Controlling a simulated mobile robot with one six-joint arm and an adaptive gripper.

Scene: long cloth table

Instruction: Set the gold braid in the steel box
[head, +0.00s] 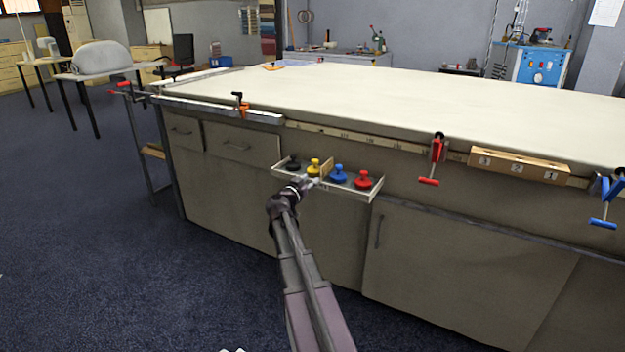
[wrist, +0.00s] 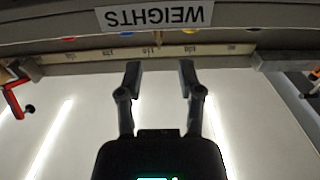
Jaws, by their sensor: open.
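I cannot make out a gold braid or a steel box in either view. My gripper (head: 306,184) is at the front of a shallow open tray (head: 345,191) on the table's near side. In the wrist view my gripper (wrist: 160,75) has its two fingers apart with nothing between them. A white label (wrist: 153,17) reading WEIGHTS, upside down, is beyond the fingertips.
The tray holds a black, a yellow (head: 314,167), a blue (head: 338,175) and a red knobbed weight (head: 363,180). A red clamp (head: 437,155), a numbered wooden block (head: 520,165) and a blue clamp (head: 605,200) line the edge. The pale tabletop (head: 400,95) is largely clear.

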